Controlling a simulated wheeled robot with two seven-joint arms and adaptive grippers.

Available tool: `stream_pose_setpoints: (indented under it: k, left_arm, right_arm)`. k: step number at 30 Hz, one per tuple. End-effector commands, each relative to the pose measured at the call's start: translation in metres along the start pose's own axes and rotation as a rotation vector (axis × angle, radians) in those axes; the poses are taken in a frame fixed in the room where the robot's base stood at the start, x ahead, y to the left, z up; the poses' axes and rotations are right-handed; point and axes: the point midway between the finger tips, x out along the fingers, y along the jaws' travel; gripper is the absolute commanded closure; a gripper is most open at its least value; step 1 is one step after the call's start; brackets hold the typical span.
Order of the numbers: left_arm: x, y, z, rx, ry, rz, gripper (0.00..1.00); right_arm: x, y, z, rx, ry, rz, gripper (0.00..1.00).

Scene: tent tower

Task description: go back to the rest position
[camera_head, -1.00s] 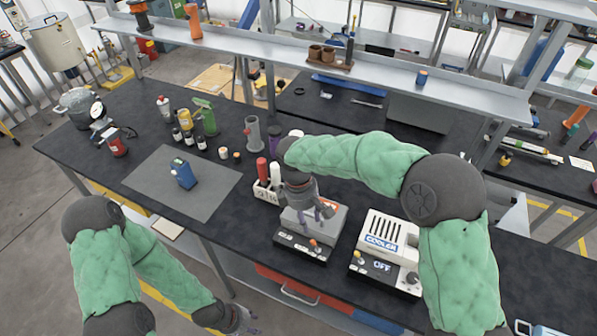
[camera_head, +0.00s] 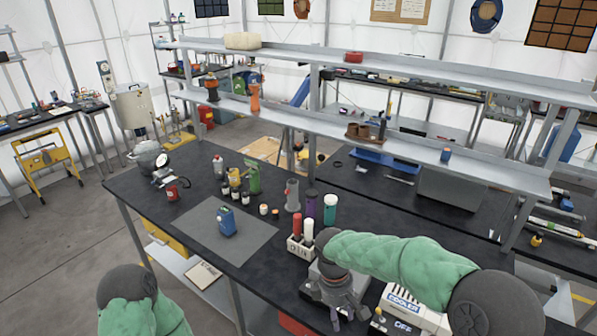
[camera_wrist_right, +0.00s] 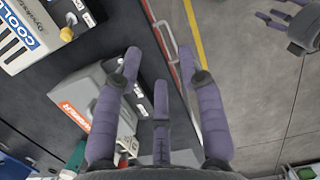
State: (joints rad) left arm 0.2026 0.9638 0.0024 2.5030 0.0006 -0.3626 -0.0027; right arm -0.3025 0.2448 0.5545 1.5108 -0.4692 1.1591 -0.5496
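My right gripper (camera_head: 345,314) is above the front edge of the dark workbench (camera_head: 190,205), over a grey boxy device. In the right wrist view its purple fingers (camera_wrist_right: 159,62) are spread with nothing between them. The grey device (camera_wrist_right: 78,88) lies below the fingers, and I see no clear contact. My left arm (camera_head: 140,310) is at the bottom left in the head view, where its gripper is out of frame. The left gripper (camera_wrist_right: 270,16) shows at the top right of the right wrist view, over the floor, fingers apart and empty.
A cooler unit (camera_head: 404,302) stands right of the grey device. A white rack (camera_head: 296,249) with red and white tubes is just left of it. A blue canister (camera_head: 227,221) stands on a grey mat (camera_head: 205,236). Open floor (camera_head: 50,240) lies to the left.

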Motion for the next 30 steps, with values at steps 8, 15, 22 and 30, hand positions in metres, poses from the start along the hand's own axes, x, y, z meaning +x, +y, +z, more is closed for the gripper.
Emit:
stream_pose_setpoints:
  k: [8,15,22,30]
  left_arm:
    - [0.006,-0.002,-0.001,0.000,0.001,0.000,0.60]
    - [0.014,-0.005,0.000,0.000,-0.001,0.000,0.60]
    - [0.026,-0.009,-0.001,0.000,0.000,0.000,0.60]
    - [0.046,-0.016,-0.001,0.000,-0.001,0.000,0.60]
  right_arm:
    - [0.047,-0.007,-0.011,0.065,0.056,-0.051,0.60]
    - [0.103,-0.020,-0.022,0.168,0.128,-0.115,0.60]
    - [0.182,-0.047,-0.032,0.367,0.225,-0.218,0.60]
    - [0.292,-0.101,-0.027,0.811,0.341,-0.359,0.60]
